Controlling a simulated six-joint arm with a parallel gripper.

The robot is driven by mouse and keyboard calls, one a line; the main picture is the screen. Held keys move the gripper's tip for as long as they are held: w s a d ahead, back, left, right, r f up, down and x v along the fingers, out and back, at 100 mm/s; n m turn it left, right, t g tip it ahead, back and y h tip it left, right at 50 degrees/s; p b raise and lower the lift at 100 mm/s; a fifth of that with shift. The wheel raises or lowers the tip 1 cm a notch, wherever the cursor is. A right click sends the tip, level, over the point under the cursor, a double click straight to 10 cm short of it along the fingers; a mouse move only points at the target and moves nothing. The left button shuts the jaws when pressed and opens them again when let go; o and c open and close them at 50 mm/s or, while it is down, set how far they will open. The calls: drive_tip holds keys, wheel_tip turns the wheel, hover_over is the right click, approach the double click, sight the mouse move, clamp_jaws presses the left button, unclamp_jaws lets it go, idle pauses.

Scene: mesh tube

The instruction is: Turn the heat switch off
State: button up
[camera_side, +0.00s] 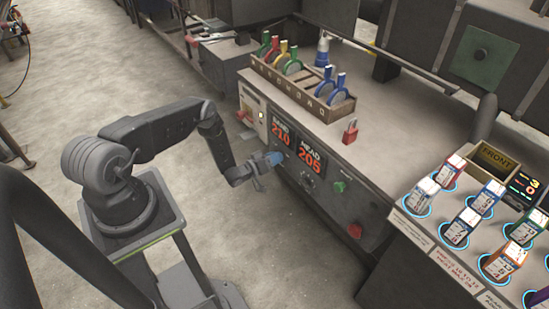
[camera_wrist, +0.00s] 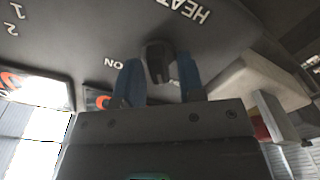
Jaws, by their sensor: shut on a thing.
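The heat switch is a dark knob (camera_wrist: 155,52) on the dark panel, under the upside-down word HEAT in the wrist view. An ON label lies left of it in that view; another label to its right is mostly hidden by a finger. My gripper (camera_wrist: 160,72) has its two blue fingers on either side of the knob and is shut on it. In the side view my gripper (camera_side: 272,160) is at the front panel of the machine, left of the BAND 210 display (camera_side: 281,139). The knob is hidden there behind the fingers.
The HEAD 205 display (camera_side: 311,158), a dial (camera_side: 306,183), a green button (camera_side: 340,186) and a red button (camera_side: 354,231) are on the panel to the right. A red padlock (camera_side: 350,131) and a wooden tool rack (camera_side: 335,108) stand on the top. The floor in front is clear.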

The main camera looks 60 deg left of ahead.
drive_tip(key=shift+f+n, duration=0.1)
drive_tip(key=shift+n, duration=0.8)
drive_tip(key=o, duration=0.6)
drive_tip(key=s, duration=1.3)
drive_tip(key=shift+s, duration=0.4)
